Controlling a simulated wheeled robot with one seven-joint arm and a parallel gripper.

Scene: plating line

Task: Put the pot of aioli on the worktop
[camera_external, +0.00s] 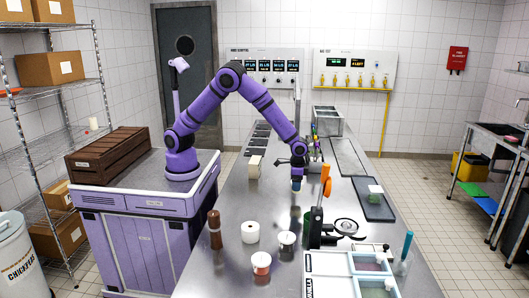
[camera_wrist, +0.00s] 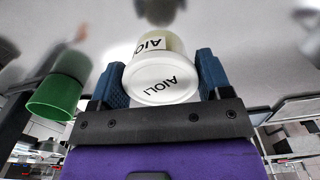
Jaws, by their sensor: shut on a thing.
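The pot of aioli (camera_wrist: 160,83) is a small pale pot with a white lid marked AIOLI in the wrist view. My gripper (camera_wrist: 160,80) is shut on it, with one blue finger on each side. In the external view my gripper (camera_external: 297,183) points down over the middle of the steel worktop (camera_external: 215,272). The pot is small and mostly hidden by the fingers there. I cannot tell whether its base touches the worktop.
A green cylinder (camera_wrist: 60,92) stands left of my gripper in the wrist view. A dark tray (camera_external: 376,212) lies to the right.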

